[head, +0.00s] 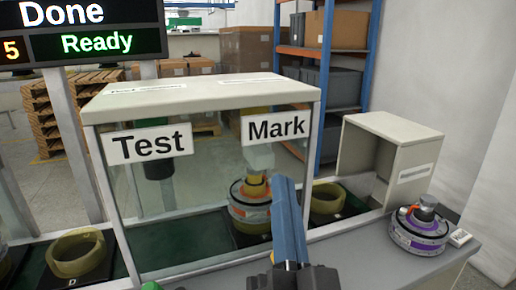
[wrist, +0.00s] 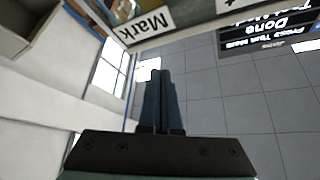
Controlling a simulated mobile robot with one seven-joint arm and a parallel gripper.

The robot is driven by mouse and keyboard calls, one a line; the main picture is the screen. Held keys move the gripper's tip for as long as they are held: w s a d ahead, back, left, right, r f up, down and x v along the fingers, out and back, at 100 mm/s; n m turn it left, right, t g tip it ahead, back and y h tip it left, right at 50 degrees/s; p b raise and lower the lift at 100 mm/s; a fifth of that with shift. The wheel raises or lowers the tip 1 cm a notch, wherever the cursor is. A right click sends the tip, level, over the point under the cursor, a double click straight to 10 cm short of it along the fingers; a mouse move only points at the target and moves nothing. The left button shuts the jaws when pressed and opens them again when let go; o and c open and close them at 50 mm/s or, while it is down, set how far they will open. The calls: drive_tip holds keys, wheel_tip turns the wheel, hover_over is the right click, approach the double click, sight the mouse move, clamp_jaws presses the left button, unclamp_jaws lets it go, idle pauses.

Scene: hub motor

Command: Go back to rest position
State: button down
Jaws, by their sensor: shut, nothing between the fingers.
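My gripper (head: 287,222) points upward in front of the test and mark cabinet (head: 205,92) in the head view. Its two blue-grey fingers are shut together with nothing between them. In the wrist view the shut fingers (wrist: 157,102) stand at the middle, tilted toward the room. A hub motor (head: 250,205) with an orange band sits inside the cabinet behind the glass, partly hidden by my gripper. A second motor with a purple band (head: 420,228) sits on the grey bench at the right.
An open beige box (head: 388,162) stands on the bench at the right. Ring-shaped fixtures rest on the conveyor, one at the left (head: 76,253) and one at the right (head: 327,200). A screen (head: 82,32) at upper left reads "Done" and "Ready". Shelves and pallets stand behind.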

drive_tip(key=s+a+r+n+t+p, duration=0.1)
drive_tip(key=s+r+n+t+p, duration=0.1)
drive_tip(key=r+p, duration=1.1)
drive_tip(key=s+a+r+n+t+p, duration=0.2)
drive_tip(key=r+p, duration=1.1)
drive_tip(key=r, duration=2)
drive_tip(key=shift+s+r+n+h, duration=0.15)
drive_tip(key=shift+s+n+h, duration=0.25)
drive_tip(key=shift+s+n, duration=0.5)
